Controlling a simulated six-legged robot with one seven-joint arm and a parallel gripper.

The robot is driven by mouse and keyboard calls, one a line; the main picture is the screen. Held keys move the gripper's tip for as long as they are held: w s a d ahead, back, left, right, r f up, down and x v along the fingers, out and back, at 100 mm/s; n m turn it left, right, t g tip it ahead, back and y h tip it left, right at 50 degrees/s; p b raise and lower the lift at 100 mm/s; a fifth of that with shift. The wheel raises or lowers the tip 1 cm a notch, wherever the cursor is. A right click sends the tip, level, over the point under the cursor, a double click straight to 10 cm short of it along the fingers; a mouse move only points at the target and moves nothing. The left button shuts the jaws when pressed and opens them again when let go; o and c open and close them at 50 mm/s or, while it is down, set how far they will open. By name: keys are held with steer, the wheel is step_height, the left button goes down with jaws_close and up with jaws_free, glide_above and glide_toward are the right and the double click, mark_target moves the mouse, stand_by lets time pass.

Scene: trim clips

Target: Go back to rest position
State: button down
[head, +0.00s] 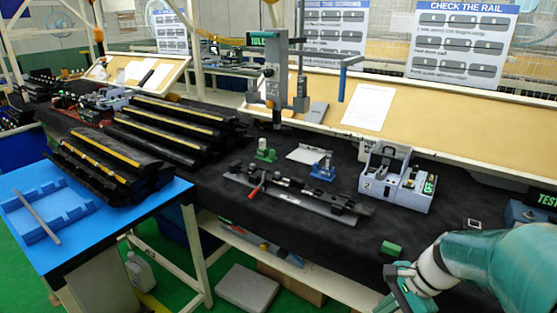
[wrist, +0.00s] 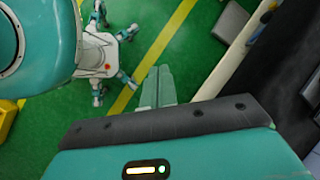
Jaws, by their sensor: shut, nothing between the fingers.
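My gripper (wrist: 158,86) shows in the wrist view with its two pale green fingers side by side and touching, with nothing between them. It points down over the green floor (wrist: 198,62), next to the pale bench edge. In the head view my gripper (head: 396,292) is at the lower right, at the near edge of the black-covered bench (head: 300,222). It is partly cut off by the frame, and its fingertips are hard to make out there. My teal arm reaches in from the right edge.
A small green block (head: 391,248) lies on the bench near my gripper. A grey fixture (head: 396,182), a long rail jig (head: 296,192) and a press (head: 272,75) stand farther back. A blue table (head: 110,225) with a blue tray (head: 45,213) is at the left.

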steer(key=s+a+r+n+t+h, duration=0.2)
steer(key=s+a+r+n, duration=0.1)
steer(key=r+n, duration=0.3)
steer(key=s+a+r+n+t+h, duration=0.2)
steer(key=s+a+r+n+h, duration=0.1)
steer(key=s+r+n, duration=0.3)
steer(key=a+n, duration=0.1)
steer(key=n, duration=0.1)
steer(key=shift+r+n+t, duration=0.15)
steer(key=shift+n+t, duration=0.15)
steer(key=shift+n, duration=0.1)
